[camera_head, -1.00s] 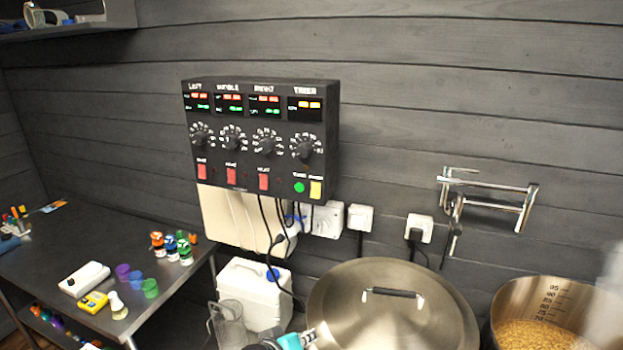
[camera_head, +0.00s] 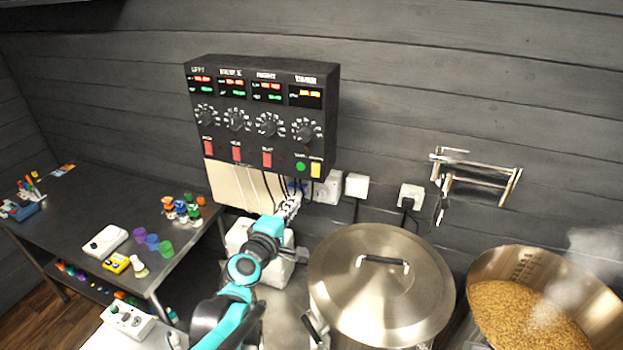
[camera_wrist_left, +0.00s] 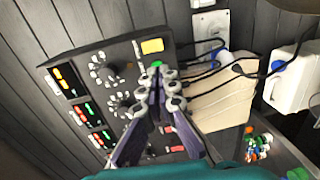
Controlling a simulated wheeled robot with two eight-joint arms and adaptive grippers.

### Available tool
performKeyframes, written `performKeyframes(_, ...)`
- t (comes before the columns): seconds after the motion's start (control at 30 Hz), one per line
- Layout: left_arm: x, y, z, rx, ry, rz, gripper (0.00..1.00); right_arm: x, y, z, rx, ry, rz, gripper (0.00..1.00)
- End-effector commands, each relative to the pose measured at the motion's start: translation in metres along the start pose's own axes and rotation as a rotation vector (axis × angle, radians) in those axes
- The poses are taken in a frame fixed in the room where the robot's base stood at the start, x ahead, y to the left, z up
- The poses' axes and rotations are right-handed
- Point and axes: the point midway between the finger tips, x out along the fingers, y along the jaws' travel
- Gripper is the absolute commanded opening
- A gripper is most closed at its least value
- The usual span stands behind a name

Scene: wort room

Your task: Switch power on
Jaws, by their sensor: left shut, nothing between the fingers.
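A black control panel (camera_head: 262,110) hangs on the wall, with lit displays, dials, red switches (camera_head: 237,152), a green button (camera_head: 300,166) and a yellow button (camera_head: 316,170). The wrist view also shows the panel (camera_wrist_left: 85,75) tilted, with its yellow button (camera_wrist_left: 152,46). My left gripper (camera_head: 292,203) is just below the panel's lower edge in the head view, among the cables. It is shut and empty. In the left wrist view the gripper's fingertips (camera_wrist_left: 160,75) overlap the panel near the green button, which they partly cover. I cannot tell whether they touch it.
White wall sockets (camera_head: 357,185) are right of the cables. A lidded steel pot (camera_head: 380,290) and a grain-filled pot (camera_head: 535,310) stand at right. A white canister (camera_head: 283,272) is behind my left arm. A dark table (camera_head: 90,200) with small items is at left.

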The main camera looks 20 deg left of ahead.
Motion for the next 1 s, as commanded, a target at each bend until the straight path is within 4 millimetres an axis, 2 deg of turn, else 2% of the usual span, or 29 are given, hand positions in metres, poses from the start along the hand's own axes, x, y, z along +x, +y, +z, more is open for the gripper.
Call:
performKeyframes(0.17,0.005,0.000,0.000,0.001,-0.001,0.000,0.00,0.000,0.000,0.000,0.000,0.000,0.000,0.86)
performKeyframes(0.27,0.017,0.000,0.000,0.001,-0.002,-0.001,0.00,0.000,0.000,0.000,0.000,0.000,0.000,0.86)
performKeyframes(0.7,0.106,0.000,0.001,0.003,-0.003,-0.001,0.00,-0.002,0.000,-0.002,0.000,0.000,0.000,0.86)
performKeyframes(0.83,0.125,0.001,0.001,0.002,-0.002,-0.001,0.00,-0.004,0.000,-0.003,0.000,0.000,0.000,0.86)
performKeyframes(1.0,0.138,0.001,0.001,0.003,-0.001,-0.001,0.00,-0.005,0.000,-0.004,0.000,0.000,0.000,0.86)
